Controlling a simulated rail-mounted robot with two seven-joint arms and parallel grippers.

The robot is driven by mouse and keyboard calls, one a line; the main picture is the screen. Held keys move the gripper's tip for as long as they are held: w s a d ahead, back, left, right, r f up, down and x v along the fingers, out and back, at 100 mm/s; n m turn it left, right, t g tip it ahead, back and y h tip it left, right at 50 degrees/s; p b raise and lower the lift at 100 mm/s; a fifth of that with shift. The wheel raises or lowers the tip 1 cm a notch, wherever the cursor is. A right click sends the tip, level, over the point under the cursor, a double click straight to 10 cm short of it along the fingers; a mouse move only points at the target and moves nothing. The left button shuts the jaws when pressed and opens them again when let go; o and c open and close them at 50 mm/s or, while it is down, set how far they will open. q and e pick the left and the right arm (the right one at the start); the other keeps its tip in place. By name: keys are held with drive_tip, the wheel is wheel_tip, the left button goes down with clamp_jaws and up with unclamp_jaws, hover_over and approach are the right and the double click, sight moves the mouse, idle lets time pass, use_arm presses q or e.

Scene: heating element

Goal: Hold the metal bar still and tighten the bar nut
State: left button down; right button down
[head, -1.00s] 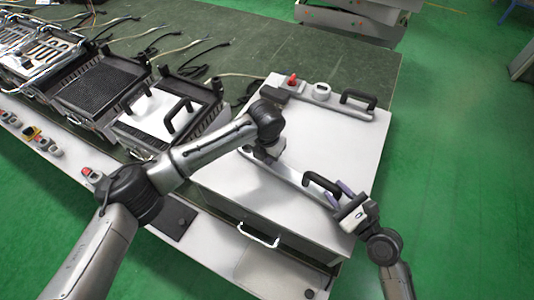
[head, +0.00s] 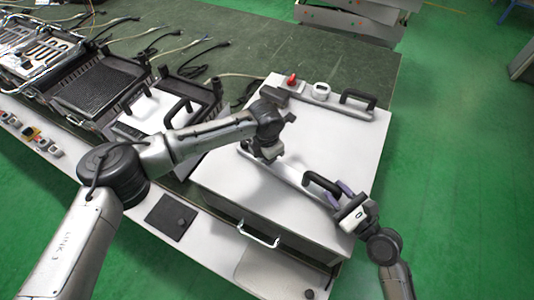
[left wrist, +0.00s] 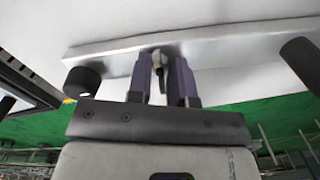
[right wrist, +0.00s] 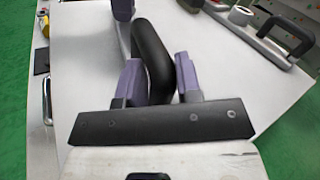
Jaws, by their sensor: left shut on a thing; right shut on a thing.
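The metal bar (head: 285,180) lies along the front of the white box top. The left wrist view shows the bar (left wrist: 220,47) close up, with the bar nut (left wrist: 158,60) on its near side. My left gripper (head: 264,155) is at the bar's left part, its fingers mostly hidden by my arm in the head view. In the left wrist view its purple fingers (left wrist: 162,75) are shut on the nut. My right gripper (head: 347,203) is at the bar's right end. In the right wrist view its fingers (right wrist: 160,78) are shut on the bar's black handle (right wrist: 152,50).
The white box (head: 330,135) carries a second bar with a black handle (head: 357,98), a red knob (head: 292,80) and a white round dial (head: 321,91) at its back. Black-framed grill units (head: 95,85) and loose cables stand left on the green table (head: 250,45).

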use_arm(q)
drive_tip(key=shift+s+d, duration=0.15)
drive_tip(key=shift+d, duration=0.1)
use_arm(e)
drive_tip(key=shift+a+f, duration=0.1)
drive_tip(key=shift+f, duration=0.1)
use_arm(q)
drive_tip(key=c, duration=1.1)
unclamp_jaws()
drive_tip(key=shift+c, duration=0.2)
drive_tip(key=shift+o, duration=0.5)
drive_tip(key=shift+a, duration=0.15)
wheel_tip(320, 180, up, 12)
drive_tip(key=shift+a, duration=0.15)
use_arm(e)
drive_tip(key=c, duration=0.8)
unclamp_jaws()
drive_tip(key=shift+o, duration=0.4)
drive_tip(key=shift+r, duration=0.15)
use_arm(q)
drive_tip(key=shift+s, duration=0.1)
use_arm(e)
drive_tip(key=shift+s, duration=0.1)
